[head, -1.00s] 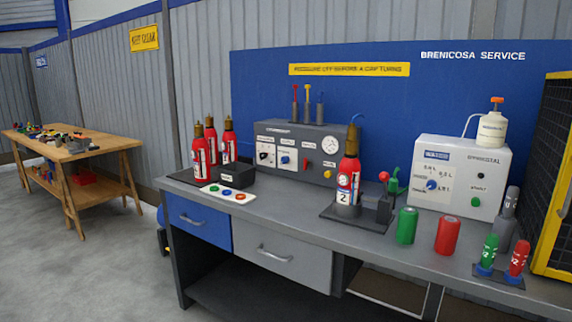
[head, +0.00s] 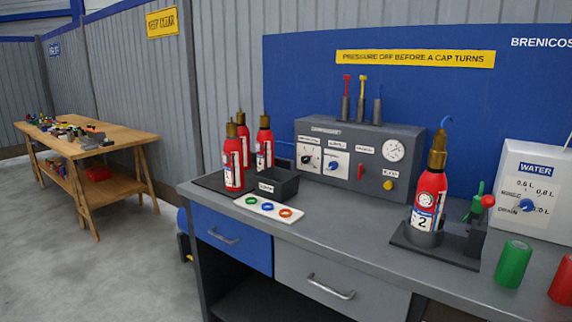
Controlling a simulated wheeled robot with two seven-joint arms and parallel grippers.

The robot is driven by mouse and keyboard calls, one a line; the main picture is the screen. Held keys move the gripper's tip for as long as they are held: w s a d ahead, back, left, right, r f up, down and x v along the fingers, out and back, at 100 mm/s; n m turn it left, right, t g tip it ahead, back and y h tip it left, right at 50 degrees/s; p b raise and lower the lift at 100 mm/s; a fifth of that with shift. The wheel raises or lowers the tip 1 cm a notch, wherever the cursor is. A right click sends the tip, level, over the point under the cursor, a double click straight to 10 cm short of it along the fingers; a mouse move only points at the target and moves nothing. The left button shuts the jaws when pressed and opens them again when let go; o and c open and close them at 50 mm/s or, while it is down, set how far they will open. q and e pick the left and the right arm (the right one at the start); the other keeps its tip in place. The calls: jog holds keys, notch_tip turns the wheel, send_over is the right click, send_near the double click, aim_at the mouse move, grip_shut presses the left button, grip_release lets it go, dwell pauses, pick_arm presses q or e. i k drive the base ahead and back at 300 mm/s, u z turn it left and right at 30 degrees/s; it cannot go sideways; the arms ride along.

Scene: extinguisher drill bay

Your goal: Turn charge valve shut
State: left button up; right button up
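The grey charging panel (head: 340,136) stands at the back of the bench. On its face are a dark knob (head: 306,162) and a blue knob (head: 333,168), each on a white plate. A red handle (head: 360,172) and a yellow knob (head: 388,185) sit to their right, below a round gauge (head: 393,150). The small labels are too blurred to say which control is the charge valve. Extinguisher 2 (head: 430,200) stands upright in a dark holder in front of the panel's right end. Neither of my grippers is in view.
Several red extinguishers (head: 233,165) stand on a mat at the bench's left, beside a black bin (head: 275,185). A white strip (head: 268,209) holds coloured rings. A green cylinder (head: 513,264) and a water unit (head: 530,190) stand right. The bench before the panel is mostly clear.

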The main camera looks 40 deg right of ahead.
aim_at(361, 170)
jog(key=i, duration=1.05)
jog(key=z, duration=0.4)
